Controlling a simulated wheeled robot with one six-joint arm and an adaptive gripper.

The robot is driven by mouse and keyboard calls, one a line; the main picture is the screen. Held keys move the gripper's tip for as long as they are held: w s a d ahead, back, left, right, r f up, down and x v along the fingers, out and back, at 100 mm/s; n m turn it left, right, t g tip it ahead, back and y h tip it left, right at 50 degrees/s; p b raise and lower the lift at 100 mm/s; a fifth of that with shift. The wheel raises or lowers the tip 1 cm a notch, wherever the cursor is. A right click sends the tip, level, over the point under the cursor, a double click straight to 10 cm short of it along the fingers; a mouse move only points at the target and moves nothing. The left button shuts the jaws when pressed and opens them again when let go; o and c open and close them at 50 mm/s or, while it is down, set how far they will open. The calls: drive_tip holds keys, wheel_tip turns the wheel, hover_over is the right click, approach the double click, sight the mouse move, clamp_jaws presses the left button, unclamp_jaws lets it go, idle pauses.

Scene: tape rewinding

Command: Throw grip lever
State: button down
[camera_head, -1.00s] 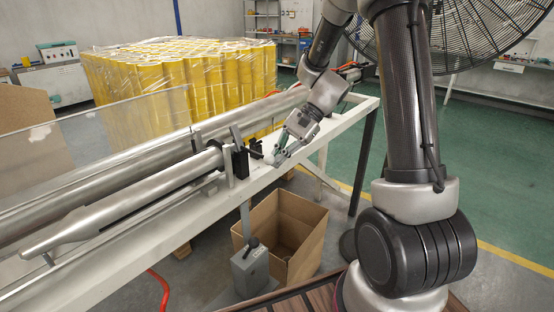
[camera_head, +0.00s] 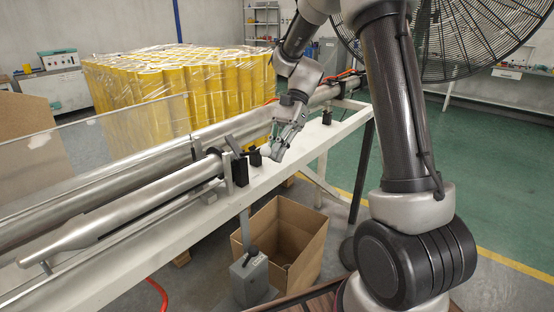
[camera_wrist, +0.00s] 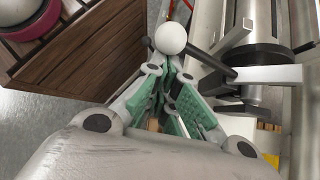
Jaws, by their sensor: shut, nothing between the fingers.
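The grip lever shows in the wrist view as a black rod (camera_wrist: 212,63) with a white ball knob (camera_wrist: 170,38) at its end. The knob is just beyond my fingertips, which nearly meet. I cannot tell if they touch it. In the head view the pale knob (camera_head: 266,150) sits at the fingertips, partly hard to make out. My gripper (camera_head: 275,146) points down and left over the white bench, with its green-padded fingers (camera_wrist: 172,72) shut and nothing between them.
The long metal tube (camera_head: 140,208) lies along the white bench (camera_head: 190,225), held by brackets and a black block (camera_head: 240,171). An open cardboard box (camera_head: 300,260) and a grey pedal box (camera_head: 250,277) stand below. Yellow rolls (camera_head: 190,85) are stacked behind.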

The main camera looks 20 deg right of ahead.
drive_tip(key=w+a+r, duration=0.2)
drive_tip(key=w+r, duration=0.2)
drive_tip(key=r, duration=0.2)
drive_tip(key=shift+a, duration=0.25)
idle(0.3)
drive_tip(key=shift+w, duration=0.15)
idle(0.4)
drive_tip(key=w+d+r, duration=0.2)
drive_tip(key=w+d, duration=0.4)
drive_tip(key=shift+w+r, duration=0.2)
drive_tip(key=shift+w, duration=0.2)
drive_tip(key=shift+d, duration=0.1)
idle(0.4)
